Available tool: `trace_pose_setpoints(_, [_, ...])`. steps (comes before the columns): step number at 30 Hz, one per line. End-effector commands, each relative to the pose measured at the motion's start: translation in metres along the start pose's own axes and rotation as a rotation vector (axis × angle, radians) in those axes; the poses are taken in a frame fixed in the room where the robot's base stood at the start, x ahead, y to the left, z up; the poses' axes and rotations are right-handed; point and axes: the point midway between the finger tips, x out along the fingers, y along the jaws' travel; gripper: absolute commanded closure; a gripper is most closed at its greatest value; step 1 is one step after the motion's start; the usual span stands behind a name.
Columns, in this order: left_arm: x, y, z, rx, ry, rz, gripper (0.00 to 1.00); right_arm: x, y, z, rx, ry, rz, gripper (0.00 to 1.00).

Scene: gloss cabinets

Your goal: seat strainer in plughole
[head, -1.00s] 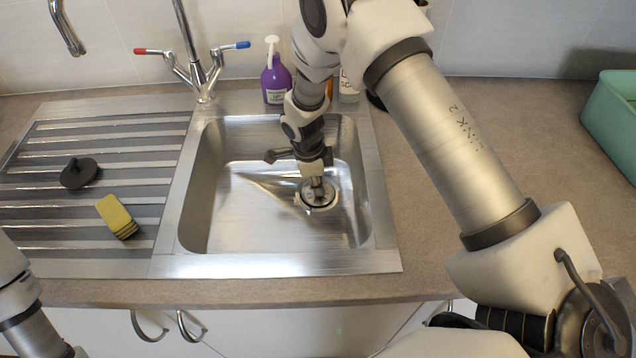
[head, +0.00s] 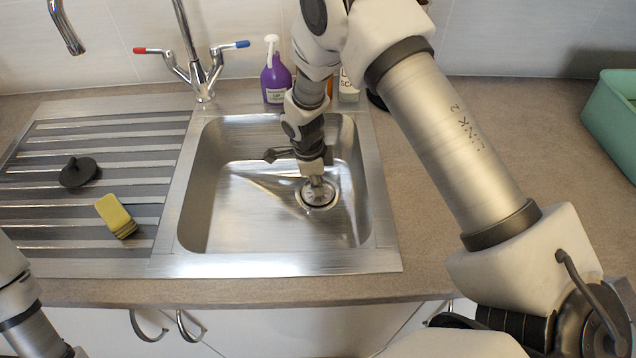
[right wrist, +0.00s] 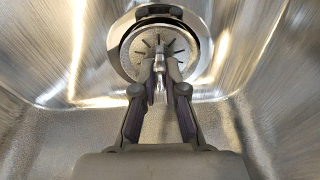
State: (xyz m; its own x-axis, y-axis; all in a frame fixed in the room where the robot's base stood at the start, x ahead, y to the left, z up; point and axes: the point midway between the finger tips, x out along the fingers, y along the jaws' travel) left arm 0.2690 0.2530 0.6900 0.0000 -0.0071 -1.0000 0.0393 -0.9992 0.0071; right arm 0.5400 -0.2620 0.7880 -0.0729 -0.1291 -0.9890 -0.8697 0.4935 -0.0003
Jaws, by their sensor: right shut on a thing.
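The strainer (right wrist: 172,42) is a round metal disc with radial slots and a small upright knob. It lies over the plughole (right wrist: 204,62), with a dark gap showing at its far side in the right wrist view. I cannot tell whether it sits fully down. My right gripper (right wrist: 158,82) is shut on the strainer's knob. In the head view the right gripper (head: 316,183) reaches down into the sink, and the plughole rim (head: 331,202) shows around it. Only part of my left arm shows at the lower left; its gripper is out of view.
The steel sink basin (head: 260,225) surrounds my right gripper. On the drainer lie a black plug (head: 78,171) and a yellow sponge (head: 116,215). Behind stand the tap (head: 200,75) and a purple bottle (head: 276,80). A green tub (head: 612,120) stands at right.

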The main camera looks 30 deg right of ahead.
Motion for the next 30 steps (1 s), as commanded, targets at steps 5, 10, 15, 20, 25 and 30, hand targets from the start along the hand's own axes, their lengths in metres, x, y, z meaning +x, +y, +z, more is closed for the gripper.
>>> trace_pose_setpoints(5, [0.0037,0.0,0.0,0.0,0.0,0.0,0.35,0.001,0.0001,0.0001,0.0,0.0,0.0,1.0])
trace_pose_setpoints(10, [0.0034,0.0,0.0,0.0,0.0,0.0,0.35,0.0001,0.0002,-0.0001,0.0,0.0,0.0,1.0])
trace_pose_setpoints(15, [0.0034,0.0,0.0,0.0,0.0,0.0,0.35,0.0001,0.0001,-0.0001,0.0,0.0,0.0,1.0])
trace_pose_setpoints(20, [0.0056,0.0,0.0001,0.0,0.0,0.0,0.35,0.0009,0.0,0.0001,0.0,0.0,0.0,1.0])
trace_pose_setpoints(25, [0.0069,-0.0001,0.0,0.0,0.0,0.0,0.35,0.0004,0.0001,0.0,0.0,0.0,0.001,1.0])
trace_pose_setpoints(30, [0.0065,0.0,0.0,0.0,0.0,0.0,0.35,0.0001,0.0,0.0,0.0,0.0,0.0,1.0])
